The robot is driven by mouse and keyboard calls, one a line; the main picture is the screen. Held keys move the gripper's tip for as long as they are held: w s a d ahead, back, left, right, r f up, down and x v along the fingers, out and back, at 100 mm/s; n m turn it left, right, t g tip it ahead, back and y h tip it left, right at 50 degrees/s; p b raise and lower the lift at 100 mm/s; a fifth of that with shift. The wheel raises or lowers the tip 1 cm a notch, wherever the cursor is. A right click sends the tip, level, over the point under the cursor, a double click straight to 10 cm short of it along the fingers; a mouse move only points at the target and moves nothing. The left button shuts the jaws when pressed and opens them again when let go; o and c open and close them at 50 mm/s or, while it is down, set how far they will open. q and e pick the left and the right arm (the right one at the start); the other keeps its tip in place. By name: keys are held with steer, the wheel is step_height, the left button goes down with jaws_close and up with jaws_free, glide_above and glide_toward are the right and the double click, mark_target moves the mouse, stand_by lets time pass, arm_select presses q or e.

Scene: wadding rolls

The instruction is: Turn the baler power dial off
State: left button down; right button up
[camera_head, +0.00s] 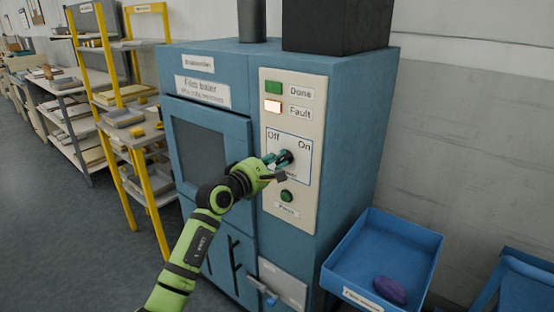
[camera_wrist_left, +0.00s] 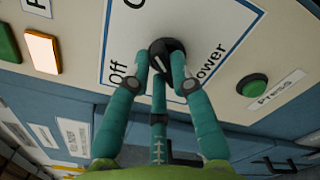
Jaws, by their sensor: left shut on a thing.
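The baler (camera_head: 222,170) is a blue cabinet with a beige control panel (camera_head: 307,190) on its front right. The round black power dial (camera_head: 287,157) sits inside a blue-outlined square with "Off" at upper left and "On" at upper right. It also shows in the left wrist view (camera_wrist_left: 166,48). My left gripper (camera_head: 274,161) is shut on the dial, its teal fingers (camera_wrist_left: 170,75) touching the knob's sides. The fingers and arm partly cover the dial, and I cannot tell which word it points to. My right gripper is not in view.
Above the dial are a green "Done" lamp (camera_head: 273,87) and a pale, lit "Fault" lamp (camera_head: 272,106). A green press button (camera_head: 287,196) is just below. A blue bin (camera_head: 425,258) with a purple roll (camera_head: 390,290) stands at lower right. Yellow-posted shelves (camera_head: 111,75) stand left.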

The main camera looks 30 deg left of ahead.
arm_select(q)
steer(key=shift+a+f+n+p, duration=0.1)
steer(key=shift+a+n+p, duration=0.05)
steer(key=shift+n+p, duration=2.4)
steer(key=shift+a+f+n+p, duration=0.15)
steer(key=shift+n+p, duration=1.7)
steer(key=shift+n, duration=1.35)
steer(key=shift+a+f+n+p, duration=0.1)
steer(key=shift+n+p, duration=2.1)
steer(key=shift+n, duration=0.65)
steer(key=c, duration=1.1)
jaws_free()
